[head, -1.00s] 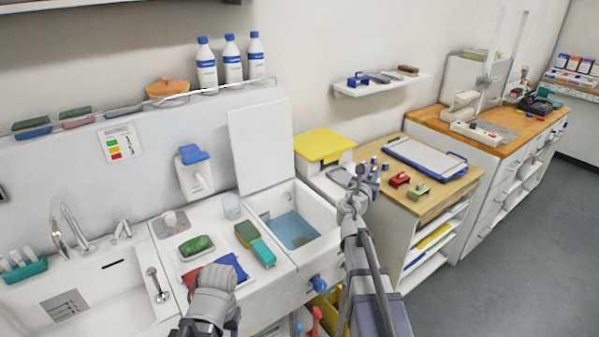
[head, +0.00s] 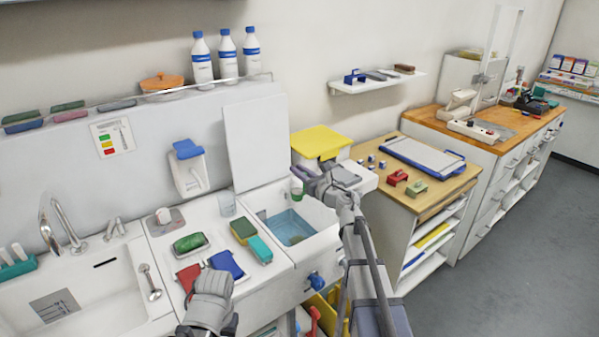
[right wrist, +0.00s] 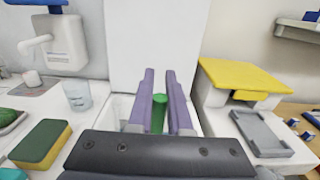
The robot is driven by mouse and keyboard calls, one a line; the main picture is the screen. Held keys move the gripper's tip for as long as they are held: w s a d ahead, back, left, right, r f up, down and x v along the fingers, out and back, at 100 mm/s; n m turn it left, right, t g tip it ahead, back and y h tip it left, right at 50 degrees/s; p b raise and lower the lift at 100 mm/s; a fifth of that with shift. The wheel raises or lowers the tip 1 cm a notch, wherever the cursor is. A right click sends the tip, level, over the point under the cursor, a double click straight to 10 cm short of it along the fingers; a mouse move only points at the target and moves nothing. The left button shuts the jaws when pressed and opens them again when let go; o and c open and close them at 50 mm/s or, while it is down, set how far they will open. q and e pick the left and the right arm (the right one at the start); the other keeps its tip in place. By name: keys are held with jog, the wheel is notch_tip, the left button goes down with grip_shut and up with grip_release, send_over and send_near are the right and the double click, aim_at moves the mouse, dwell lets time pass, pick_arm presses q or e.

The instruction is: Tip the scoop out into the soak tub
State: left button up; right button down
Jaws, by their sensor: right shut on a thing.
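The soak tub (head: 322,222) is a white basin set in the counter, with blue water in it. My right gripper (head: 308,183) is above its back right corner. In the right wrist view its two purple fingers (right wrist: 160,108) are shut on a green handle (right wrist: 159,112), which I take to be the scoop's. In the head view a small green and white part of the scoop (head: 297,187) shows at the fingertips. The scoop's bowl and any contents cannot be made out. My left gripper (head: 212,283) is low over the counter by the cloths; its jaws cannot be made out.
A white box with a yellow lid (head: 320,141) stands behind my right gripper. A white panel (head: 255,145) stands upright behind the tub.

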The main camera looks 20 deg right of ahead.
jog(key=s+a+f+n+h+b, duration=0.1)
jog(key=a+f+n+b, duration=0.1)
jog(key=a+n, duration=0.3)
jog(key=a+f+n+g+h+b, duration=0.1)
jog(key=a+f+n+h, duration=0.1)
jog(key=a+f+n, duration=0.3)
jog(key=shift+s+a+f+n+b, duration=0.35)
jog(key=shift+a+n, duration=0.1)
jog(key=shift+n, duration=1.85)
jog(key=shift+r, duration=0.1)
jog(key=shift+w+d+r+m+t+y+p, duration=0.15)
jog(key=shift+w+d+r+m+y+p, duration=0.25)
jog(key=shift+d+r+m+p, duration=1.15)
jog(key=shift+w+d+r+m+t+y+p, duration=0.25)
jog(key=shift+d+r+m+y, duration=0.35)
jog(key=shift+d+r+m, duration=2.05)
jog(key=shift+w+d+r+m+t+y+p, duration=0.15)
jog(key=shift+d+r+m+y+p, duration=0.75)
jog(key=shift+m, duration=2.3)
jog(key=shift+d+f+h, duration=0.35)
jog(key=shift+d+h, duration=0.05)
jog(key=shift+d, duration=0.05)
